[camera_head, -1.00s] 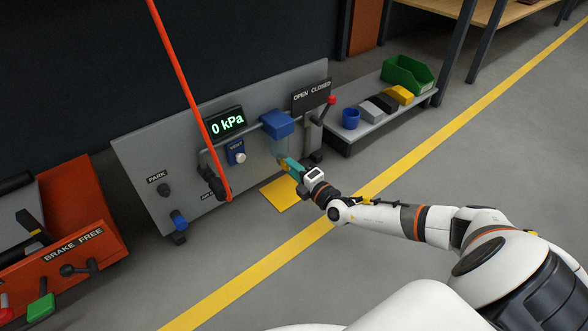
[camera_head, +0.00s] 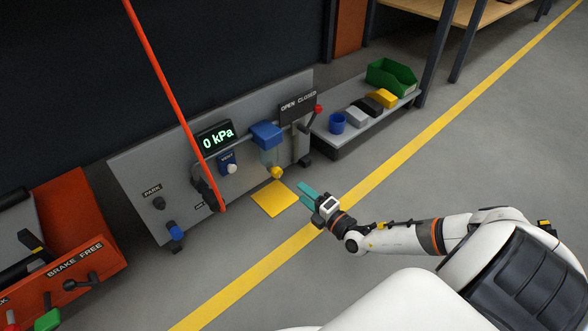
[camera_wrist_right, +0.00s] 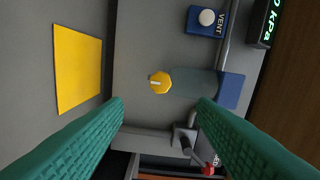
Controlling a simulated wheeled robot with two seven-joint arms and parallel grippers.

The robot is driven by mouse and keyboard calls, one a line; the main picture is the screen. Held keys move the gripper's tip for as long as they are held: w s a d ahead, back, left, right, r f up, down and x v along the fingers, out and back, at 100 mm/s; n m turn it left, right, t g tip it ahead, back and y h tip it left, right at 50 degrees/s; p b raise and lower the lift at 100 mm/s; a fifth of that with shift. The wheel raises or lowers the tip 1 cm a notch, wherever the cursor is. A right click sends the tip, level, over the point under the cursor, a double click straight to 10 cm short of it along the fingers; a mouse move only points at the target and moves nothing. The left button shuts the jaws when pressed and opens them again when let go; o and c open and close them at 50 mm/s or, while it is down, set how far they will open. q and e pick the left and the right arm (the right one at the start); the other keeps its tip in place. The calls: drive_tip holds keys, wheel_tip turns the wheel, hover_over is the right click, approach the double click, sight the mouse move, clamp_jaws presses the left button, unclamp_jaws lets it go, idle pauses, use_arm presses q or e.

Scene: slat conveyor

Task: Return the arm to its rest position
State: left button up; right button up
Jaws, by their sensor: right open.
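My right gripper (camera_head: 308,191) has teal fingers and is open and empty, held out in front of the grey panel (camera_head: 130,188). In the right wrist view its two fingers (camera_wrist_right: 160,125) are spread wide with nothing between them. Beyond them is a yellow knob (camera_wrist_right: 159,82) below a clear bowl with a blue top (camera_wrist_right: 230,91). In the head view the yellow knob (camera_head: 277,173) and the blue top (camera_head: 266,134) are to the left of the gripper, apart from it. My left gripper is not in view.
A display (camera_head: 216,136) reads 0 kPa. A yellow square (camera_head: 273,198) lies on the floor. A low shelf (camera_head: 335,150) carries a blue cup, blocks and a green bin (camera_head: 390,77). Open floor (camera_head: 480,140) lies to the right.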

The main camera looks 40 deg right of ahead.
drive_tip(key=shift+s+d, duration=0.1)
drive_tip(key=shift+s, duration=1)
